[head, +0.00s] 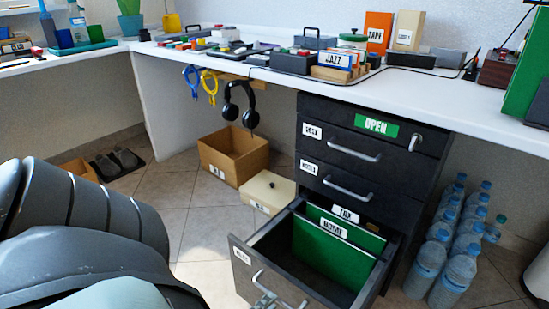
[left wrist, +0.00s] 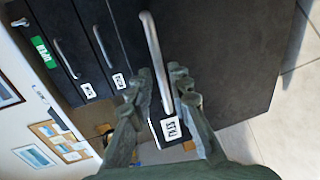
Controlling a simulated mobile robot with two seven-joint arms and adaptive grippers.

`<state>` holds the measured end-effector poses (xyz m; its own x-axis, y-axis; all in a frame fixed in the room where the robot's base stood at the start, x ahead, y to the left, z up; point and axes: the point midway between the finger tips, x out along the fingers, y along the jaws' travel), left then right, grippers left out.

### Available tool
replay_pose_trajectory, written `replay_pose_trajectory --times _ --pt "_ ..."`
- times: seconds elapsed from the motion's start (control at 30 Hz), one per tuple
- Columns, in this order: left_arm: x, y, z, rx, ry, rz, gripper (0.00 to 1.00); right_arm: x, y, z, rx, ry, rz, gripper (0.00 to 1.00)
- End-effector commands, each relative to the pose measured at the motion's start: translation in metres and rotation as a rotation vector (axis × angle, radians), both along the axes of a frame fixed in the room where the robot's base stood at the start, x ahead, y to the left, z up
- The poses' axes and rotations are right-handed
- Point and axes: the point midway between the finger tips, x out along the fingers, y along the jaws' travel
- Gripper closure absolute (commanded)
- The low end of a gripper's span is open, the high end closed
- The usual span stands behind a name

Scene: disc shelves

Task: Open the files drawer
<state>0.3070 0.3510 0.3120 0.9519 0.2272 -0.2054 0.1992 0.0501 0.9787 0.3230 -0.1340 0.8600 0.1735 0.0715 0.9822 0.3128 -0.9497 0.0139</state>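The files drawer (head: 330,262) is the bottom drawer of the dark cabinet. In the left wrist view the drawer label (left wrist: 172,129) sits beside the silver handle (left wrist: 151,40). In the head view the left gripper (head: 266,300) shows only partly at the bottom edge. My right gripper is not in view.
A cardboard box (head: 232,155) and a cream box (head: 268,190) stand left of the cabinet. Several water bottles (head: 450,270) stand right of it.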

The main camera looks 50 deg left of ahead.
Motion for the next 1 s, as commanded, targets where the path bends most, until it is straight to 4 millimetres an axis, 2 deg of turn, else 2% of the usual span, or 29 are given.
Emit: replay_pose_trajectory --times 0.1,0.3,0.87,1.0 --pt "-0.019 -0.005 0.004 -0.001 0.003 0.0 0.81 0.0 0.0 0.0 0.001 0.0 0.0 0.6" --pt "-0.034 -0.009 0.008 -0.001 -0.001 -0.001 0.81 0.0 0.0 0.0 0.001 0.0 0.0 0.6" --pt "-0.034 -0.009 0.008 -0.001 -0.001 0.0 0.81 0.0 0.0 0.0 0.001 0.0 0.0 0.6" --pt "-0.026 -0.008 0.02 0.055 -0.022 -0.01 0.81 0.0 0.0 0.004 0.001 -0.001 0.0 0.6"
